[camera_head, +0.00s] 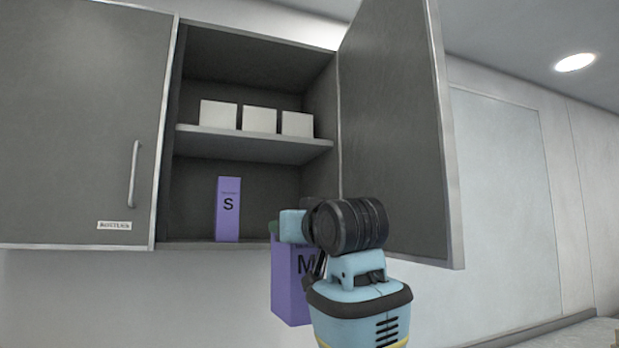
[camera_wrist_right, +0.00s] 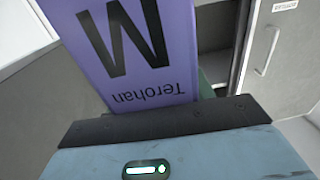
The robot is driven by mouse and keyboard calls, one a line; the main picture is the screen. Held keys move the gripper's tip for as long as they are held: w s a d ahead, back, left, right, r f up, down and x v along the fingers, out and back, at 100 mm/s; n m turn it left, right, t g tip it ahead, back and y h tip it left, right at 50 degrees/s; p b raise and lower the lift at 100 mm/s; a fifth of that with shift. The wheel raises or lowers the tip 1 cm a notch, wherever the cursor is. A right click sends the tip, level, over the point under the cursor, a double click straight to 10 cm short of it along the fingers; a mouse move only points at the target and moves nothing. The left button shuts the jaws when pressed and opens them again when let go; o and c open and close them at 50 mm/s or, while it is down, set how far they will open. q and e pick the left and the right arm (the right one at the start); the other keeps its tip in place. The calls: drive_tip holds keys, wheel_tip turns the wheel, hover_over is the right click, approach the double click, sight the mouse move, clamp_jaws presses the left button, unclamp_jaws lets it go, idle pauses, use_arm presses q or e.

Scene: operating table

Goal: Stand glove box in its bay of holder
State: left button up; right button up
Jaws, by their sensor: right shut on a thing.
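A purple glove box marked M (camera_head: 290,290) is held by my right gripper (camera_head: 292,227) below and in front of the open cabinet. In the right wrist view the same box (camera_wrist_right: 150,60) fills the top middle, its lettering upside down, and the gripper (camera_wrist_right: 165,122) is shut on it near its lettered end. My right wrist hides part of the box in the head view. A purple box marked S (camera_head: 228,210) stands upright on the cabinet's bottom. I cannot make out a holder with separate bays. My left gripper is not in view.
The open cabinet (camera_head: 255,152) has a middle shelf with white boxes (camera_head: 259,119) on it. Its open door (camera_head: 395,130) hangs to the right, close to my right wrist. A closed door with a handle (camera_head: 133,174) is on the left. Room shows right of the S box.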

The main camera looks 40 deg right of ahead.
drive_tip(key=s+a+f+y, duration=0.1)
drive_tip(key=s+a+f, duration=0.2)
drive_tip(key=f, duration=1.2)
drive_tip(key=s+a+f+n+y, duration=0.1)
drive_tip(key=s+a+f, duration=0.3)
drive_tip(key=f, duration=1.2)
drive_tip(key=s+a+f+n+y, duration=0.1)
drive_tip(key=s+a+f, duration=0.2)
drive_tip(key=a+f, duration=0.4)
wheel_tip(320, 180, down, 9)
drive_tip(key=shift+s+a+f+y, duration=0.2)
drive_tip(key=shift+s+a+y, duration=0.05)
drive_tip(key=shift+s+y, duration=0.15)
